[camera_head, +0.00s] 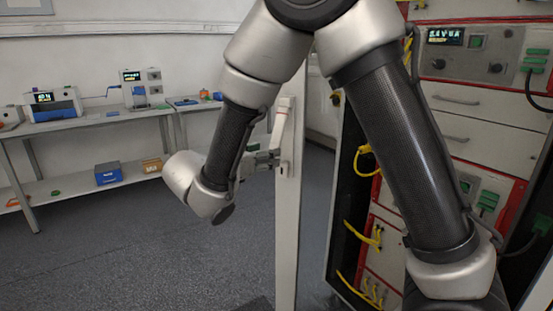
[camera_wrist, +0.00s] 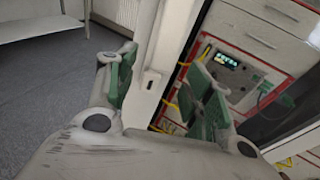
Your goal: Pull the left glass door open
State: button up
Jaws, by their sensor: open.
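The left glass door shows in the head view as a narrow white upright stile (camera_head: 287,220), standing out from the cabinet with floor visible beyond it. A pale lever handle (camera_head: 283,122) tilts out from the stile's upper part. My gripper (camera_head: 265,160) is beside the stile, just below the handle. In the wrist view my gripper (camera_wrist: 163,86) is open, with its green-padded fingers spread on either side of the white stile (camera_wrist: 152,88). Whether a finger touches the door or handle cannot be told. The glass itself is hard to make out.
The red-and-white cycler cabinet (camera_head: 470,155) stands at the right, with yellow cables (camera_head: 362,240) inside its dark edge. A bench (camera_head: 100,120) with instruments runs along the left wall, and a blue box (camera_head: 108,173) sits on its lower shelf. The grey floor left of the door is clear.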

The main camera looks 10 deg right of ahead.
jog(key=t, duration=0.2)
send_near(282, 167)
jog(key=x, duration=0.3)
jog(key=shift+n+h, duration=0.3)
jog(key=x, duration=0.8)
jog(key=shift+w+a+f, duration=0.1)
jog(key=shift+f, duration=0.15)
